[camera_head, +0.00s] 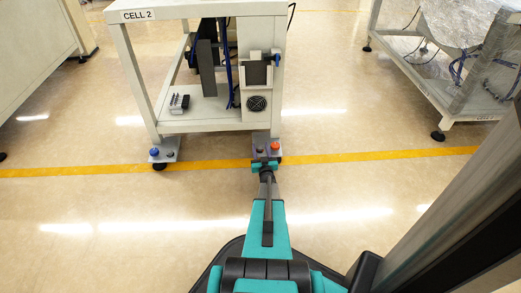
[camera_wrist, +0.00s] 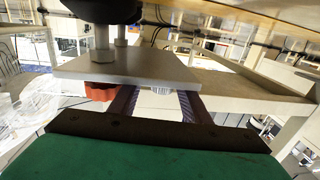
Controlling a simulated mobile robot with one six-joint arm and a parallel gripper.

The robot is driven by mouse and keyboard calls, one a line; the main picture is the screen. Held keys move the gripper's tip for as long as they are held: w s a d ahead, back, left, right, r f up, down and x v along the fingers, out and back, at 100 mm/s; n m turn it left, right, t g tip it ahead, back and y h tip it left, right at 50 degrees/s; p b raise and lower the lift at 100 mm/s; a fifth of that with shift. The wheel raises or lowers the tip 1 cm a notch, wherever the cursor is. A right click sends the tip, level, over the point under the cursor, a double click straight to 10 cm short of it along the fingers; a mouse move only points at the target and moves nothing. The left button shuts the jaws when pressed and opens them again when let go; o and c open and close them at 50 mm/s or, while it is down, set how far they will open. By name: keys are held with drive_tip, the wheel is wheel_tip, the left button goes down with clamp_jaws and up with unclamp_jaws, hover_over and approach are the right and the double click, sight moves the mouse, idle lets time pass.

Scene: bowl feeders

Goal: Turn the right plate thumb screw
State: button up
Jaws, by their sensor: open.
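The right plate (camera_head: 263,138) is a grey plate at the foot of the CELL 2 frame's right leg. Its orange-red thumb screw (camera_head: 275,146) stands on the right part of it. My gripper (camera_head: 265,165) is at the plate's near edge, open and empty. In the wrist view the plate (camera_wrist: 130,66) spans the upper middle and partly covers the finger ends. The red thumb screw (camera_wrist: 102,91) shows at the plate's lower left, beside the left finger and not between the fingers. I cannot tell whether the finger touches it.
A left plate (camera_head: 172,145) with a blue knob (camera_head: 154,152) sits at the frame's left leg. The CELL 2 frame (camera_head: 136,62) stands above both plates. Another frame (camera_head: 437,103) stands at the right. The floor between is clear, crossed by a yellow line (camera_head: 380,155).

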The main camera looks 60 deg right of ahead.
sight(261, 150)
drive_tip(key=shift+a, duration=0.1)
drive_tip(key=p+v, duration=0.2)
drive_tip(key=v, duration=0.4)
drive_tip(key=shift+s+r, duration=0.1)
drive_tip(key=shift+s+a+p, duration=0.3)
drive_tip(key=shift+s+a, duration=0.1)
drive_tip(key=shift+a, duration=0.1)
